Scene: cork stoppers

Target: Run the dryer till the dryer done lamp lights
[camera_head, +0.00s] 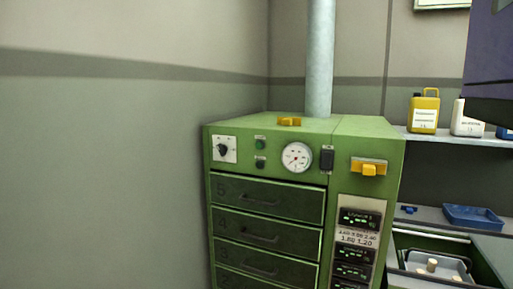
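The dryer is a green cabinet (333,190) with a stack of dark green drawers (266,199) on its left side, all shut. Its top panel has a black rotary knob (223,149) on a white plate, with the pointer too small to read surely. Beside the knob are two small dark green round lamps or buttons, an upper one (261,144) and a lower one (260,163); neither looks brightly lit, and their labels are unreadable. A round white gauge (297,157) and a dark switch (327,159) sit further right. My gripper is not in view.
A yellow lever (289,121) sits on the dryer's top near a grey pipe (320,60). A yellow handle (369,168) is on its right front. A yellow jug (424,112) stands on a shelf at right, above a blue tray (473,217). Wall closes the left.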

